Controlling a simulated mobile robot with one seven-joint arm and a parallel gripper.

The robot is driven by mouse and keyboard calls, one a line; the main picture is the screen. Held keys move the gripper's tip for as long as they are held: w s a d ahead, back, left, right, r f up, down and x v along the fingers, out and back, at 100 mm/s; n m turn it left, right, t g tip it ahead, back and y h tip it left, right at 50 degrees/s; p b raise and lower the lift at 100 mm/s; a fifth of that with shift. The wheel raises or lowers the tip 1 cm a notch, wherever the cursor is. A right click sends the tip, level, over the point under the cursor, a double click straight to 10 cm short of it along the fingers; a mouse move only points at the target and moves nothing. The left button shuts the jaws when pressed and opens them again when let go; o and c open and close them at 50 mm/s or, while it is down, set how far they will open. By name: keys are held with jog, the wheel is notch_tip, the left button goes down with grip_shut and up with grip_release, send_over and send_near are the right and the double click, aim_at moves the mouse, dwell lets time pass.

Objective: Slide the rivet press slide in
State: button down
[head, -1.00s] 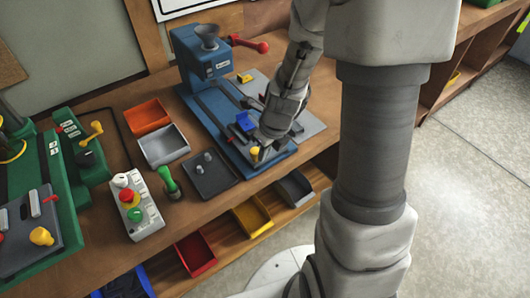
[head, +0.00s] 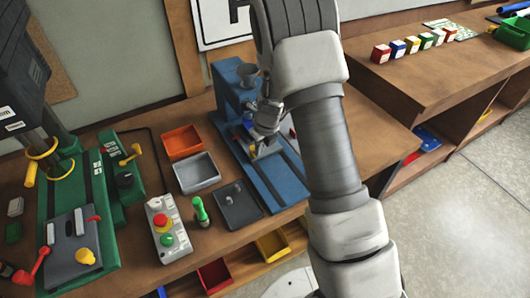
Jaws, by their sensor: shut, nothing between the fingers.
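The front stretch of the rails is bare. My gripper (head: 258,150) is shut and empty, low over the rails at the slide. Whether it touches the slide cannot be told. My arm hides the press's right side and part of the slide.
An orange bin (head: 183,142), a grey bin (head: 197,173), a dark plate (head: 238,206), a green-handled tool (head: 200,210) and a button box (head: 166,230) lie left of the press. A green machine (head: 105,215) stands further left. Coloured blocks (head: 398,48) line the right bench.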

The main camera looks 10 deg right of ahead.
jog(key=shift+w+a, duration=0.25)
jog(key=shift+w, duration=0.55)
jog(key=shift+r, duration=0.1)
jog(key=shift+d, duration=0.1)
